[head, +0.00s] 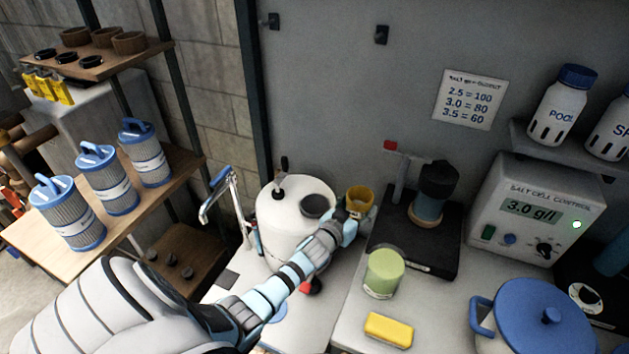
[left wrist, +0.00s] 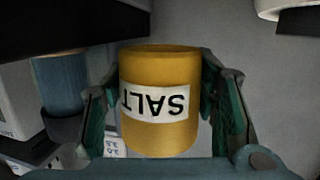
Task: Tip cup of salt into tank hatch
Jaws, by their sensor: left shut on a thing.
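The yellow cup (head: 360,197) is held in my left gripper (head: 353,210), beside the tank's upper right side. In the left wrist view the cup (left wrist: 160,70) sits between both fingers, with its white SALT label upside down in the picture. In the head view it looks about upright, its mouth facing up; its contents cannot be made out. The white tank (head: 283,226) has a round dark grey hatch (head: 317,206) on top, just left of the cup and apart from it. My left forearm hides part of the tank. My right gripper is not in view.
A black stand (head: 420,243) with a dark device is right of the cup. A green container (head: 384,272), a yellow block (head: 389,330) and a blue-lidded pot (head: 540,318) stand nearer. The control box (head: 532,215) reads 3.0 g/l. Filters (head: 97,178) stand on the left shelf.

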